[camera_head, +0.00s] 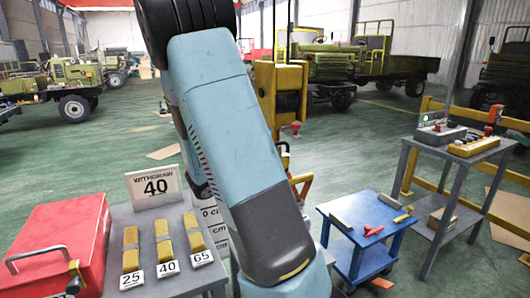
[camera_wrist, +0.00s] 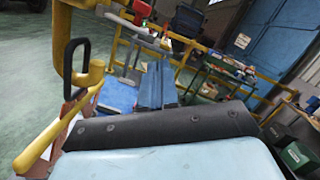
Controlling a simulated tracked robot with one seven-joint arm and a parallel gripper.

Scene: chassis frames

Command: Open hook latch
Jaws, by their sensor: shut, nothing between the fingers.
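A yellow upright fixture (camera_head: 288,92) with a dark panel stands behind my arm in the head view. I cannot tell whether either is the latch. My gripper (camera_wrist: 156,84) shows as two blue-grey fingers close together beyond the dark plate, to the right of the bar and apart from it. It is shut and empty. My arm hides it in the head view.
A blue cart (camera_head: 350,232) with tools stands right of my arm. A grey table (camera_head: 448,152) stands farther right beside yellow railings. At left, a red toolbox (camera_head: 62,240) sits near yellow blocks (camera_head: 163,240) and a "40" sign (camera_head: 155,187). Green floor (camera_head: 400,125) is open behind.

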